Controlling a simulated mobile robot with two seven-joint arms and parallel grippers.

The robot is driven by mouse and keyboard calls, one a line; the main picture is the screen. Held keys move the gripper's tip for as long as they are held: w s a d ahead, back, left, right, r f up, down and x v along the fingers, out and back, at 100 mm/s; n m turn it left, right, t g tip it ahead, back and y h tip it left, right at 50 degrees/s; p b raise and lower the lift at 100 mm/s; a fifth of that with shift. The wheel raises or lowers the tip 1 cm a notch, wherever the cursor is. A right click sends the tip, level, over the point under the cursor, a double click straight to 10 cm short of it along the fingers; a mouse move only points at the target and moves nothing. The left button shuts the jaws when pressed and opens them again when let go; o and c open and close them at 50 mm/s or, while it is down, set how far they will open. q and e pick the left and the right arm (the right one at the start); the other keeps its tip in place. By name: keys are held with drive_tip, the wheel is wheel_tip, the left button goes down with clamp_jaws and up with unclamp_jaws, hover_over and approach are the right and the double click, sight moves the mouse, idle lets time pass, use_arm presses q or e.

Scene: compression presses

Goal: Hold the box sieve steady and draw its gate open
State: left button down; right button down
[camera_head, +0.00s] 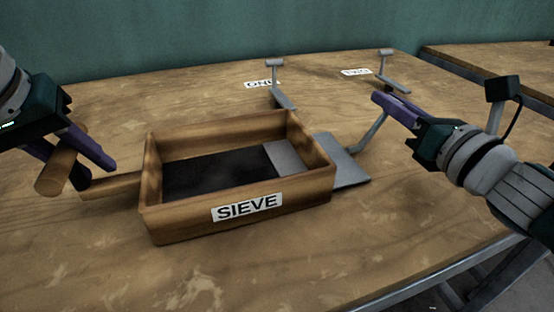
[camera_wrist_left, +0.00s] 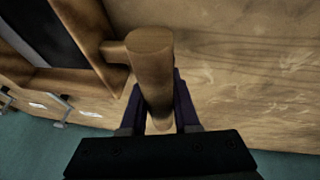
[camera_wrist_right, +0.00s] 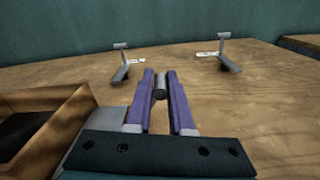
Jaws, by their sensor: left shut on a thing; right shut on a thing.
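The wooden box sieve (camera_head: 175,228) stands on the table with a "SIEVE" label on its front wall. Its left handle ends in a wooden crossbar (camera_head: 56,172), and my left gripper (camera_head: 93,170) is shut on it. In the left wrist view the crossbar (camera_wrist_left: 151,65) sits between the fingers. The grey metal gate (camera_head: 346,167) sticks out of the right side, and part of it shows inside the box. My right gripper (camera_head: 385,97) is shut on the gate's grey handle, whose end (camera_wrist_right: 160,85) shows between the purple fingers in the right wrist view. The box floor is dark.
Two grey metal stands stand behind the sieve, one (camera_head: 278,88) by a label reading "ONE", the other (camera_head: 390,72) by a second label (camera_head: 356,72). Another table (camera_head: 490,72) is at the back right. The table front is clear.

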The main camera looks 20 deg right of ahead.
use_arm(q)
drive_tip(key=shift+a, duration=0.1)
use_arm(e)
drive_tip(key=shift+d+f, duration=0.1)
drive_tip(key=shift+d, duration=0.4)
drive_tip(key=c, duration=0.7)
unclamp_jaws()
drive_tip(key=shift+s, duration=0.1)
drive_tip(key=s, duration=1.2)
use_arm(q)
drive_tip(key=c, duration=0.6)
unclamp_jaws()
use_arm(e)
drive_tip(key=shift+w, duration=0.1)
